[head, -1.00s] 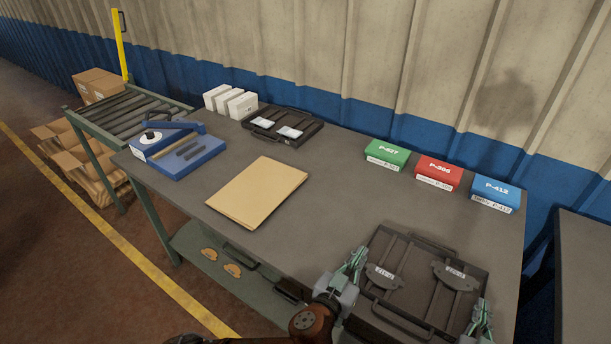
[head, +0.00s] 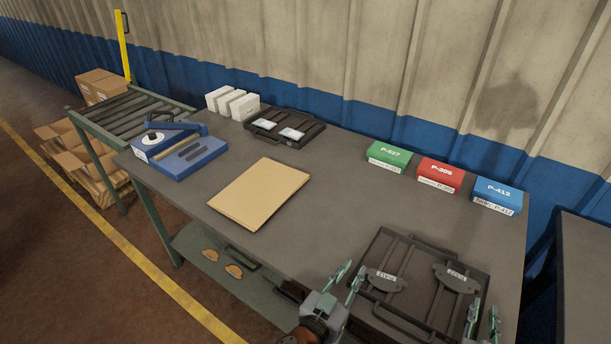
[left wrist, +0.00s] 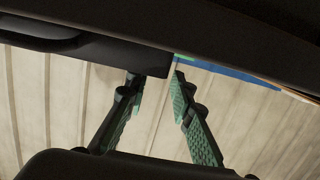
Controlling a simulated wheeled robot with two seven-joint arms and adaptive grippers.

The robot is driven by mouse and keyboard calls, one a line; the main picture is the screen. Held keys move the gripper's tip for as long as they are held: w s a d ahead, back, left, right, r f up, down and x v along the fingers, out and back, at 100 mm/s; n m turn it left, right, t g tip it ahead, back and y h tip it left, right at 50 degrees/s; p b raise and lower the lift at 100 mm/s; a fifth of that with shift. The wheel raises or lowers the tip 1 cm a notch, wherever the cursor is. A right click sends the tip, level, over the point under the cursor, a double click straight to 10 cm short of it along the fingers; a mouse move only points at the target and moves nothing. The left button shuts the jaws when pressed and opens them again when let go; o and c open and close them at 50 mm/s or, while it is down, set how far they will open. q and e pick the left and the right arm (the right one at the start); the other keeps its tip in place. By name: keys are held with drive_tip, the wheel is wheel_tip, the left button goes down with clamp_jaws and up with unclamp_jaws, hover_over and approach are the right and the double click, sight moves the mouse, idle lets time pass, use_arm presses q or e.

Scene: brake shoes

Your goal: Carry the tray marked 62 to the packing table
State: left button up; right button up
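A black tray (head: 470,262) lies on the near right of the grey table (head: 340,210) in the head view. It holds two dark brake shoes (head: 383,281) with white labels. A second black tray (head: 312,137) with two white cards lies at the back. I cannot read a 62 on either tray. My left gripper (head: 348,281) is open beside the near tray's left side, its fingers apart with nothing between them. It also shows open in the left wrist view (left wrist: 155,78). My right gripper (head: 483,318) is open at the near tray's right front corner, partly cut off by the frame.
Green (head: 389,156), red (head: 440,175) and blue (head: 497,195) boxes stand along the back edge. A brown folder (head: 260,193) lies mid-table; a blue device (head: 172,148) and white boxes (head: 232,103) are further left. Another grey surface (head: 585,250) stands at right, beyond a gap.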

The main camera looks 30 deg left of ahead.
use_arm(q)
drive_tip(key=s, duration=0.3)
drive_tip(key=s+r, duration=0.1)
drive_tip(key=s, duration=0.1)
drive_tip(key=shift+s, duration=0.3)
use_arm(e)
drive_tip(key=s, duration=0.4)
drive_tip(key=s+r, duration=0.1)
drive_tip(key=s, duration=0.3)
drive_tip(key=s+r, duration=0.1)
drive_tip(key=s, duration=0.2)
drive_tip(key=shift+s+a+r, duration=0.15)
drive_tip(key=shift+s, duration=0.25)
use_arm(q)
drive_tip(key=shift+s+f, duration=0.1)
